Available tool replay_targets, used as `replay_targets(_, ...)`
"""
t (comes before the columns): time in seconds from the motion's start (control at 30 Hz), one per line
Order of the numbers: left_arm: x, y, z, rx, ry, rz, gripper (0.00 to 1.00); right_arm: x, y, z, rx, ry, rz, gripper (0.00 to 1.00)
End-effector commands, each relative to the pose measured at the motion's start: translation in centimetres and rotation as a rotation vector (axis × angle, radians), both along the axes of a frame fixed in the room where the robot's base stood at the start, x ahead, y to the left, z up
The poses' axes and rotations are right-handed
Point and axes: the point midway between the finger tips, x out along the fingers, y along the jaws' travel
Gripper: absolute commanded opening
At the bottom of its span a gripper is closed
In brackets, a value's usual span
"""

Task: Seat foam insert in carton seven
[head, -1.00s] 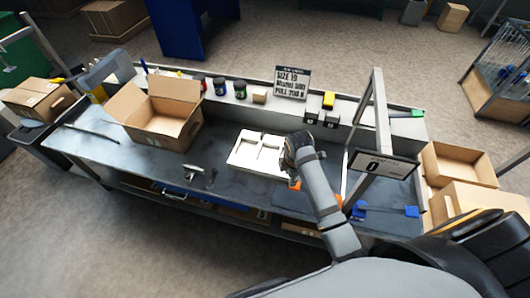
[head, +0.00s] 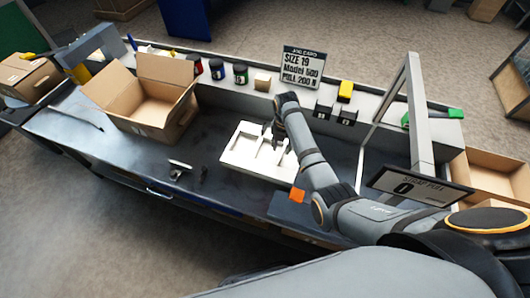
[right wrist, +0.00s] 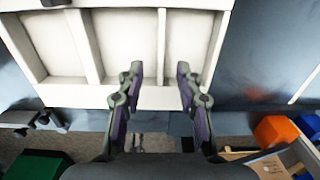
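The white foam insert (head: 243,163), a shallow tray with several compartments, lies flat on the grey bench. It fills the top of the right wrist view (right wrist: 60,45). My right gripper (head: 277,135) is over the insert's right part. In the right wrist view its two fingers (right wrist: 159,78) are apart, near the insert's edge, with a divider showing between them and nothing clamped. Whether the fingertips touch the insert I cannot tell. An open brown carton (head: 135,122), flaps up, stands on the bench left of the insert; I see no number on it. My left gripper is not in view.
A sign card (head: 302,65), dark jars (head: 240,73) and a small tan block (head: 262,81) stand along the back ledge. A metal post with a display (head: 415,187) stands at right. A small tool (head: 179,168) lies left of the insert.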

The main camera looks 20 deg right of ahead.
Motion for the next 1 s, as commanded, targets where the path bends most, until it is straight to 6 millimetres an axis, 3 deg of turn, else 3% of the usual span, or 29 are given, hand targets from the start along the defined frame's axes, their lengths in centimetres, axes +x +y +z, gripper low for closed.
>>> replay_targets(0.13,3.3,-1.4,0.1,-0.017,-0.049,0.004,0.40,0.0,0.0,-0.4,0.001,-0.001,0.000,0.36)
replay_targets(0.23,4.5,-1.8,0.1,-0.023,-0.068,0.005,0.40,-0.2,0.0,-1.9,0.000,0.002,-0.001,0.36)
replay_targets(0.43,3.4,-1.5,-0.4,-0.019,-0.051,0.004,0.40,-0.3,0.0,-5.0,0.000,0.000,-0.001,0.36)
replay_targets(0.7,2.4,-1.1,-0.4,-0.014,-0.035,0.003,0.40,-0.2,0.0,-5.3,0.000,-0.001,-0.001,0.36)
replay_targets(0.97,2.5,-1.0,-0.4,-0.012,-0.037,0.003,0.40,-0.3,0.0,-5.3,0.000,-0.001,-0.001,0.01)
replay_targets(1.0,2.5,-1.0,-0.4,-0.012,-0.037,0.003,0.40,-0.3,0.0,-5.3,0.000,-0.001,-0.001,0.00)
